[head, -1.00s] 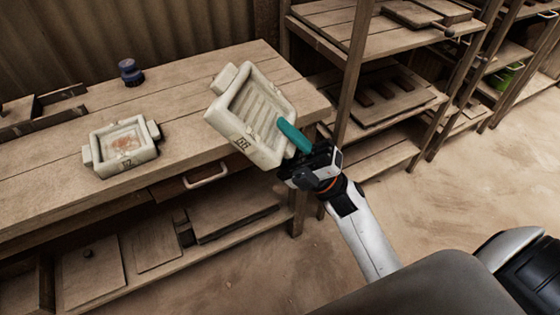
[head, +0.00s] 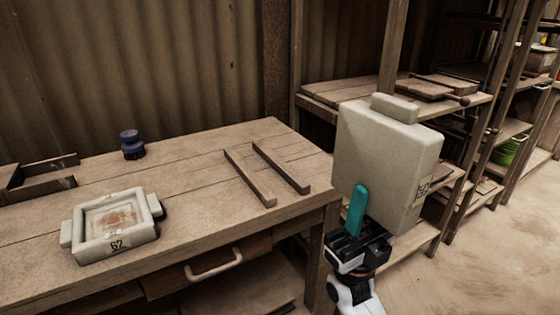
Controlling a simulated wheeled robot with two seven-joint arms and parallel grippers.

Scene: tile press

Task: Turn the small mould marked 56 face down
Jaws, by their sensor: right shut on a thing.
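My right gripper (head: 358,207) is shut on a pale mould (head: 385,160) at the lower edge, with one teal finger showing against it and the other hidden. The mould is held up on edge, clear of the bench's right end. Its smooth plain back faces me and its hollow is hidden. A lug sticks up from its top, and a label on its right side is too slanted to read surely. Another pale mould (head: 80,247), marked 62, lies face up on the bench at the left, with reddish residue in its hollow. My left gripper is not in view.
Two parallel wooden rails (head: 249,178) lie on the wooden bench (head: 200,180), with nothing on them. A dark blue knobbed object (head: 132,145) stands behind the mould marked 62. Wooden shelving (head: 345,90) rises close behind the held mould.

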